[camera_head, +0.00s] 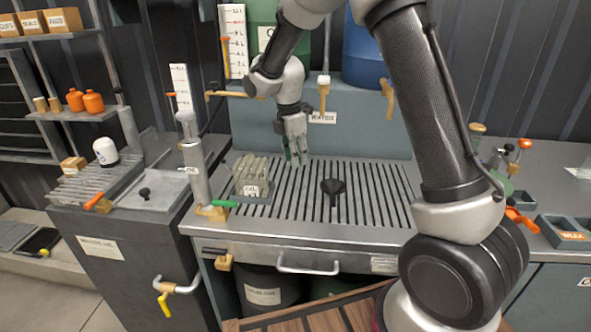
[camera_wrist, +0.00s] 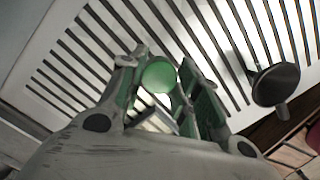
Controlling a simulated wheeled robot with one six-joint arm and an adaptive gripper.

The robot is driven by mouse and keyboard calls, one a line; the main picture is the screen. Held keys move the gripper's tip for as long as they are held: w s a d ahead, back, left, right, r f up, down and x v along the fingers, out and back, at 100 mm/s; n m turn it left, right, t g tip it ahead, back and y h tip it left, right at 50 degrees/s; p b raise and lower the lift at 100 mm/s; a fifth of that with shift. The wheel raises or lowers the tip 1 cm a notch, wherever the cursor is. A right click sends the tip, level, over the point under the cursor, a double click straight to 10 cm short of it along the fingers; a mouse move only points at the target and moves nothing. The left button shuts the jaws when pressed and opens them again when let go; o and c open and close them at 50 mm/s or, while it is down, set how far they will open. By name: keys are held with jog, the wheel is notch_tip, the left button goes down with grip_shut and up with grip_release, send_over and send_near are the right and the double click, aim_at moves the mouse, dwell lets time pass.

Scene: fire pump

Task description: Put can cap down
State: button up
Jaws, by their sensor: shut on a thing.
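My gripper (camera_head: 294,154) hangs over the back of the slatted metal grating (camera_head: 372,205), fingers pointing down. The wrist view shows its green-padded fingers (camera_wrist: 160,82) closed around a round green piece, which looks like the can cap (camera_wrist: 158,76). The cap is too small to make out in the head view. The grating lies below the fingers; I cannot tell the height of the gap. A greyish can with a "CAL CAN" label (camera_head: 252,191) stands at the grating's left, left of my gripper.
A black funnel (camera_head: 333,188) sits on the grating to the right of my gripper; it also shows in the wrist view (camera_wrist: 276,84). Brass taps (camera_head: 323,92) hang above the back edge. A green-handled valve (camera_head: 222,204) is at the front left. The grating's middle is mostly clear.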

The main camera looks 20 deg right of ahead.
aim_at(297, 178)
jog(key=shift+f, duration=2.4)
jog(key=shift+f, duration=0.1)
jog(key=o, duration=1)
jog(key=shift+c, duration=0.2)
jog(key=r, duration=0.4)
jog(key=a+r, duration=0.1)
jog(key=r, duration=0.7)
jog(key=shift+a+r, duration=0.1)
jog(key=shift+a, duration=0.1)
jog(key=shift+s, duration=0.1)
